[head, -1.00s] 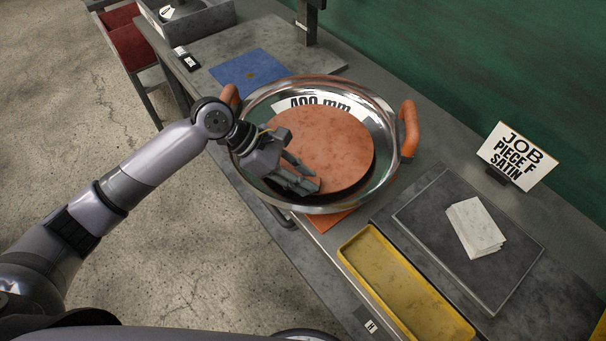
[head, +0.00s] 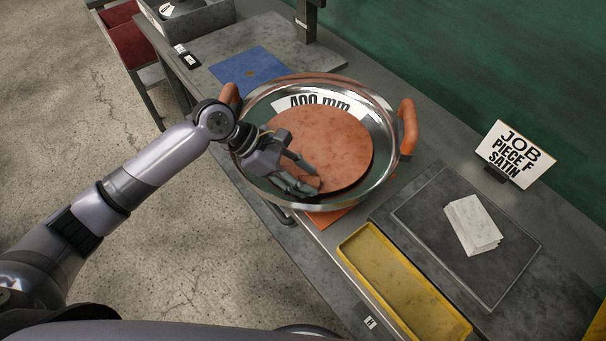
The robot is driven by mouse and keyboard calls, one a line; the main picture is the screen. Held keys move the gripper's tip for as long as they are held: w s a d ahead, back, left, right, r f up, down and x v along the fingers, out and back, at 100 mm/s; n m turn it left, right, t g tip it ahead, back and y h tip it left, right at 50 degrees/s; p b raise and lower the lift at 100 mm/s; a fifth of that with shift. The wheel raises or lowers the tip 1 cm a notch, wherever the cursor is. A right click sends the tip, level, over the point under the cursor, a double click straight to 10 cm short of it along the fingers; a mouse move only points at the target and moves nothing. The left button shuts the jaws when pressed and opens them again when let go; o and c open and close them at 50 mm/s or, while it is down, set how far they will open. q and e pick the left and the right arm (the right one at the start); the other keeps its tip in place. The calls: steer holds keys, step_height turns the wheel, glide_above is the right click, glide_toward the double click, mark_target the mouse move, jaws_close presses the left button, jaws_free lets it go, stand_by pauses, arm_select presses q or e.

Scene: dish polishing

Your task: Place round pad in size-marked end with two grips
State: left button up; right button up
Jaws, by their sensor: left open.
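The round pad (head: 335,147) is a flat orange-brown disc lying inside a shiny metal pan (head: 377,188) with two orange handles. A white label reading "400 mm" (head: 318,102) is on the pan's far inner side, and the pad lies close below it. My left gripper (head: 308,175) is over the pad's near-left edge, with its fingers apart. A small piece of pad surface shows between the fingers. I cannot tell whether the fingers touch the pad. My right gripper is not in view.
A yellow tray (head: 353,247) stands at the front of the bench. A dark slab (head: 500,280) holds white cloths (head: 473,224). A job sign (head: 515,152) reads "PIECE F SATIN". A blue sheet (head: 249,67) lies behind the pan, and an orange sheet (head: 328,217) shows under it.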

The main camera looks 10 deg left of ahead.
arm_select(q)
steer(key=shift+r+b, duration=0.2)
steer(key=shift+b, duration=0.3)
steer(key=v, duration=1.2)
steer(key=shift+r+b, duration=0.25)
steer(key=shift+b, duration=0.1)
